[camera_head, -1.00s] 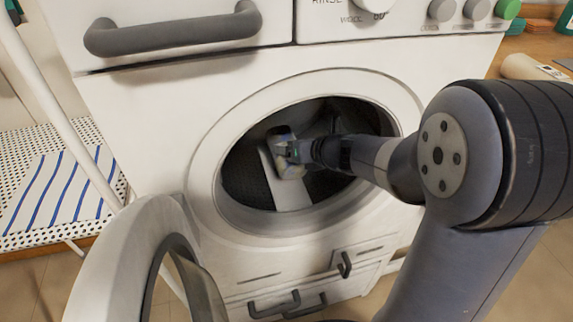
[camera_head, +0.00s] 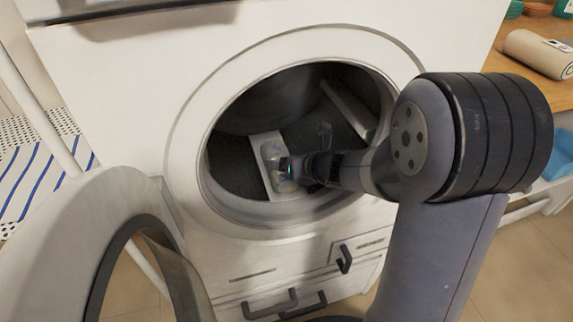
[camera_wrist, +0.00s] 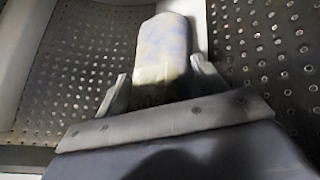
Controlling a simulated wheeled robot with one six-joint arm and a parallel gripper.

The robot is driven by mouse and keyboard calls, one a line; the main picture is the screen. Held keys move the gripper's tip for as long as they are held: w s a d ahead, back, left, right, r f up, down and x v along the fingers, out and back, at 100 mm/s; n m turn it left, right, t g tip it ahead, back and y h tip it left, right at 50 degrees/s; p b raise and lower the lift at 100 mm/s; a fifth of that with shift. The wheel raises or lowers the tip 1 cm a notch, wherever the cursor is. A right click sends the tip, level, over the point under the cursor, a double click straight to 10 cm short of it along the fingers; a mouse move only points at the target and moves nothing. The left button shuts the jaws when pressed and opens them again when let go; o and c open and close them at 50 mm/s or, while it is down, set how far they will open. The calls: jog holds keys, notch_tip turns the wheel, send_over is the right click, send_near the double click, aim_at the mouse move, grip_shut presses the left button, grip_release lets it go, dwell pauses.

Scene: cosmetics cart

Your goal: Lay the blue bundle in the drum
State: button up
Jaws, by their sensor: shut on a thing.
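The open drum (camera_head: 232,163) of the white washer is dark and perforated inside, with pale raised ribs. My gripper (camera_head: 286,170) reaches in through the round door opening and is near the lower part of the drum. It is shut on the bundle (camera_head: 271,152), a small rounded roll, mottled pale blue and yellowish. In the wrist view the bundle (camera_wrist: 164,50) stands out between the two fingers, with the perforated drum wall (camera_wrist: 262,45) on both sides. A pale rib is close behind the bundle. Whether the bundle touches the rib or drum wall I cannot tell.
The washer's round door (camera_head: 95,240) hangs open at the lower left. The door rim (camera_head: 190,185) surrounds my wrist. A wooden counter with a beige roll (camera_head: 538,52) is at the upper right. A white rack with blue-striped cloth (camera_head: 35,180) is at the left.

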jog(key=shift+r, duration=0.1)
jog(key=o, duration=1.3)
jog(key=shift+s+d+r, duration=0.15)
jog(key=shift+r, duration=0.1)
jog(key=p+v, duration=0.4)
jog(key=v, duration=0.7)
jog(key=shift+s+d+p, duration=0.2)
jog(key=shift+p, duration=0.15)
